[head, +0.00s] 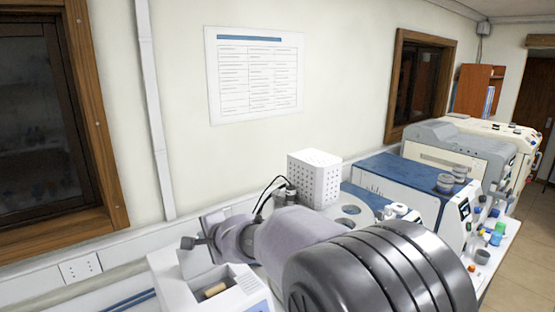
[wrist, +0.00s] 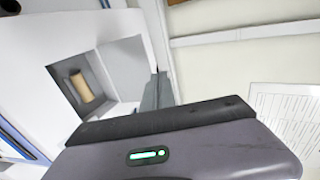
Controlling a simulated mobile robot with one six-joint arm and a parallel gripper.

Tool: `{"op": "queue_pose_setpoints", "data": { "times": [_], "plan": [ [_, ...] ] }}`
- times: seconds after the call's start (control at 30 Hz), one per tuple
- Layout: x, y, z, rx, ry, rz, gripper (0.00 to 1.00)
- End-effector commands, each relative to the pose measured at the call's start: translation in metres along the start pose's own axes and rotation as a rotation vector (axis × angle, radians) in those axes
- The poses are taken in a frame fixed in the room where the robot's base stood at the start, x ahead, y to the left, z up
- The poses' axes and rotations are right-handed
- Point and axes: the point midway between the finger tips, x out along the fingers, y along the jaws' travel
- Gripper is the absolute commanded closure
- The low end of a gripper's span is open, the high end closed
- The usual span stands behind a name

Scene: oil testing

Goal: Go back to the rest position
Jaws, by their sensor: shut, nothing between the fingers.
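My arm reaches from the lower right of the head view toward a white instrument on the bench. My gripper (head: 189,243) is at the arm's far end, above and beside this instrument, shut and empty. The gripper's dark body and grey fingers (wrist: 157,92) also show in the wrist view. The white instrument (head: 168,277) has an open square chamber with a tan cylinder (head: 215,290) inside. In the wrist view, the chamber with the tan cylinder (wrist: 82,87) lies left of the fingers, apart from them.
A white perforated box (head: 315,178) stands behind my arm. A blue-topped machine (head: 405,184) and a grey machine (head: 465,150) stand farther right along the bench. Small coloured containers (head: 497,233) sit at the bench's front edge. The floor (head: 530,225) at right is clear.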

Motion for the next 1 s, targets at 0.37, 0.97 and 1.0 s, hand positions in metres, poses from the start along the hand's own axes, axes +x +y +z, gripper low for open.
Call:
{"op": "queue_pose_setpoints", "data": {
  "times": [0.37, 0.97, 1.0],
  "plan": [
    [-0.005, -0.005, -0.001, -0.005, -0.001, -0.002, 1.0],
    [-0.305, 0.342, -0.005, -0.598, -0.025, 0.486, 1.0],
    [-0.311, 0.355, -0.006, -0.605, -0.014, 0.516, 1.0]
  ]
}}
